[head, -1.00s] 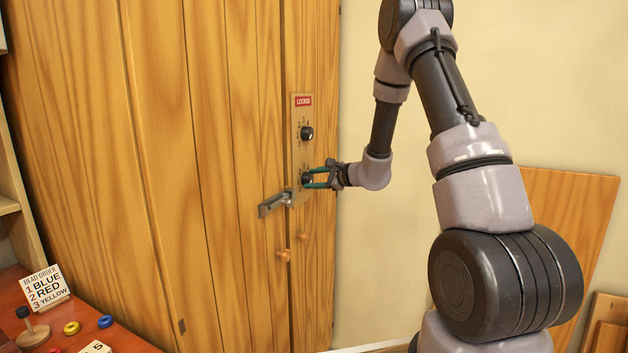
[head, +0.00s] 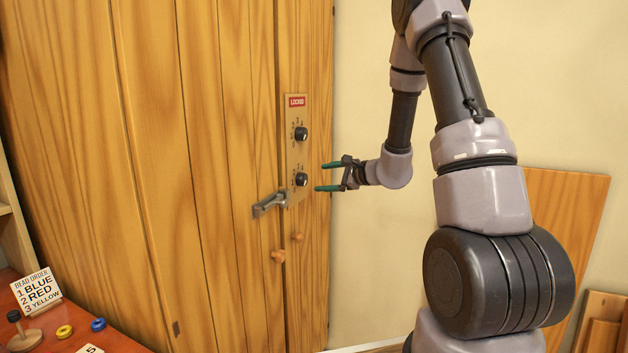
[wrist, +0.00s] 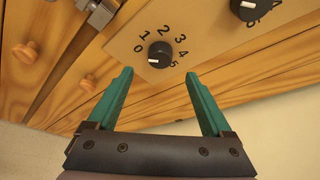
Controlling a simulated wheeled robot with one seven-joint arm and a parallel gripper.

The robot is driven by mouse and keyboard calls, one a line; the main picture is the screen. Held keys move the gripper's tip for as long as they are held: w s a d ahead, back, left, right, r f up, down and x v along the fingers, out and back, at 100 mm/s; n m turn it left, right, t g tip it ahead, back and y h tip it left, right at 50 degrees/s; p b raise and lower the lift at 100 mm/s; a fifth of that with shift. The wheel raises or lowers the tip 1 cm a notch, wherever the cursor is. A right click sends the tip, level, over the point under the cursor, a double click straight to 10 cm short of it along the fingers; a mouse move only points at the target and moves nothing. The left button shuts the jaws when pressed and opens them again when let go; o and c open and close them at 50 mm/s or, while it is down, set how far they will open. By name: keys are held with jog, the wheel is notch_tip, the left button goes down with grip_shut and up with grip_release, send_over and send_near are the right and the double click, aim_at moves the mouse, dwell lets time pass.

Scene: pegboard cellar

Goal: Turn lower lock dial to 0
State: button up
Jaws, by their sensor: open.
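The upper dial (head: 301,133) sits above, under a red LOCKED sign (head: 297,101). A bead order card (head: 36,289) stands on the red table at lower left. Open space lies right of the plate.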

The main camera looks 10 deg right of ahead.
jog(key=shift+v, duration=1.6)
jog(key=s+a+r+n+g, duration=0.3)
jog(key=s+a+r+n, duration=0.25)
jog(key=s, duration=0.35)
jog(key=s+a+r+n+g, duration=0.4)
jog(key=s+r, duration=0.2)
jog(key=s, duration=0.2)
jog(key=s+d+r+n+t+h, duration=0.1)
jog(key=s+d+r+n+h, duration=0.1)
jog(key=s, duration=0.5)
jog(key=s+d+r+n+t+h, duration=0.1)
jog(key=s+d+r+n+h, duration=0.2)
jog(key=s+d+h, duration=0.2)
jog(key=shift+s+d+r+t, duration=0.25)
jog(key=shift+s+d+t, duration=0.05)
jog(key=shift+s+d, duration=0.85)
